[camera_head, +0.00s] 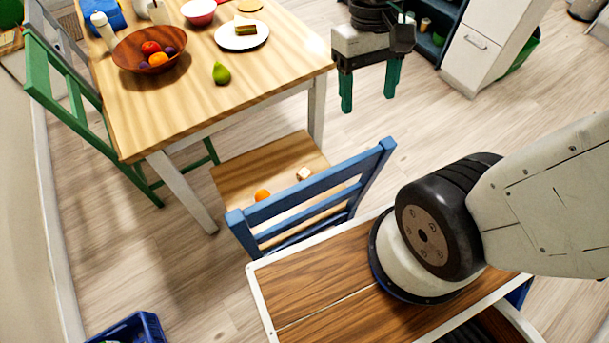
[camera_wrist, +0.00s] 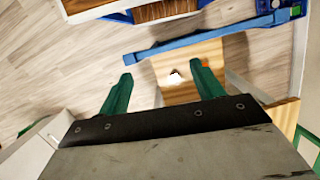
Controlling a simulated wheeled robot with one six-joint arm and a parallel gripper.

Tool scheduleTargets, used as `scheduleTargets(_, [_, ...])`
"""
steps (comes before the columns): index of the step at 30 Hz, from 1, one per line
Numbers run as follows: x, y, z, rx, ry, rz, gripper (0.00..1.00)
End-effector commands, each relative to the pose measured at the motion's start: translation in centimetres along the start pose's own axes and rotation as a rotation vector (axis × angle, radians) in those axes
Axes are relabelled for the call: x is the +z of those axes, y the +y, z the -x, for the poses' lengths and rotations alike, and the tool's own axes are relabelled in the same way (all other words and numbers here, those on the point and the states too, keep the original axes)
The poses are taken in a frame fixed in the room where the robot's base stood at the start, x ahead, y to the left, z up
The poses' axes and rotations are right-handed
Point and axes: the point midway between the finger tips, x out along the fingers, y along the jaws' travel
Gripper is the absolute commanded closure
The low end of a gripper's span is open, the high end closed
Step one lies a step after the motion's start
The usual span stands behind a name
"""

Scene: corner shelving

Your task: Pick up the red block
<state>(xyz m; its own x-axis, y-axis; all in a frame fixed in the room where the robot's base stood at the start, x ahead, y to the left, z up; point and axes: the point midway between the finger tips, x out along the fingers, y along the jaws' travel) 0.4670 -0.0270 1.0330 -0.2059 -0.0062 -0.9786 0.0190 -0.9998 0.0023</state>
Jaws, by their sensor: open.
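I see no block that is clearly red in either view.
An orange (camera_head: 262,196) lies on the seat behind the blue chair back (camera_head: 318,190). The table (camera_head: 265,75) holds a fruit bowl (camera_head: 125,60), a pear (camera_head: 221,73) and a plate (camera_head: 226,42). A green chair (camera_head: 38,75) stands left.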

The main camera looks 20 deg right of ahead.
Motion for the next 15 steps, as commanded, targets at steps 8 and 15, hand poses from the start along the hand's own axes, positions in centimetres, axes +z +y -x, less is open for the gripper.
scheduleTargets(8, [-6.8, -0.3, -6.4, 0.001, -0.131, 0.040, 0.34])
scheduleTargets(15, [-12.3, -0.6, -13.9, -0.002, -0.184, 0.090, 0.34])
